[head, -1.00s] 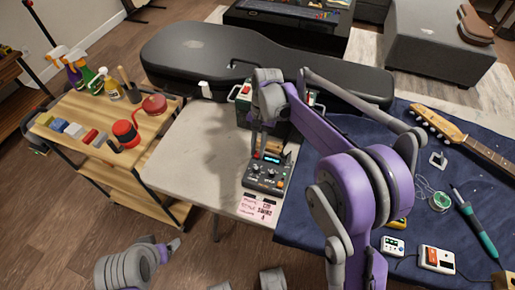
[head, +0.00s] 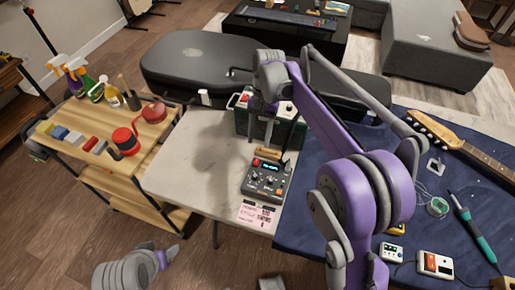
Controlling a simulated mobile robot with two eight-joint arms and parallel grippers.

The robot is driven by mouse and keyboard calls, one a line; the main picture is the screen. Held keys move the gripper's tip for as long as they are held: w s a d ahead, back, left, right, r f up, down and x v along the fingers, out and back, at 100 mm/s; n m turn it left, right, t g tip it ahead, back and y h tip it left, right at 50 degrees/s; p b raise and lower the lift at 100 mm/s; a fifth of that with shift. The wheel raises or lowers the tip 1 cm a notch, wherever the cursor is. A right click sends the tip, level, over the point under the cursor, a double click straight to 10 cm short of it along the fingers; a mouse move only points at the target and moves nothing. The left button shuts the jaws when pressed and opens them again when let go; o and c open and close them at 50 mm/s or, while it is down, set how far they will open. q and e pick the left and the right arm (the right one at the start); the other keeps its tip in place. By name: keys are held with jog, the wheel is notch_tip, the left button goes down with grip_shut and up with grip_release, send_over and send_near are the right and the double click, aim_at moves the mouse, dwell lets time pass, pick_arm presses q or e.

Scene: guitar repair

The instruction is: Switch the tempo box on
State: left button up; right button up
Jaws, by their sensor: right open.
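The tempo box (head: 264,180) is a small dark grey unit with knobs, a red button and a display showing lit blue characters. It sits on the pale table top (head: 190,165), with a pink card (head: 257,216) bearing printed text in front of it. My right gripper (head: 269,146) is open above and behind the box, fingers down, apart from its front controls. My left gripper (head: 172,253) is low at the left, away from the table; its jaw opening is not clear.
A green case (head: 243,122) and a small brown block (head: 267,153) stand behind the box. A black guitar case (head: 190,62) lies farther back. A blue mat (head: 330,190) with tools is at right, a wooden cart (head: 75,130) at left.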

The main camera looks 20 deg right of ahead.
jog(key=shift+v, duration=1.8)
jog(key=s+d+r+n+t+h+p, duration=0.1)
jog(key=s+r+n+t+p, duration=0.3)
jog(key=s, duration=0.9)
jog(key=s+f+n+t+p, duration=0.1)
jog(key=s+t+p, duration=0.1)
jog(key=s, duration=0.3)
jog(key=s+d+f+n+t+h+p, duration=0.1)
jog(key=s+f+t+p, duration=0.1)
jog(key=s, duration=0.4)
jog(key=shift+d+n+t, duration=0.25)
jog(key=shift+n+t, duration=0.05)
jog(key=shift+n, duration=0.1)
jog(key=shift+f, duration=0.1)
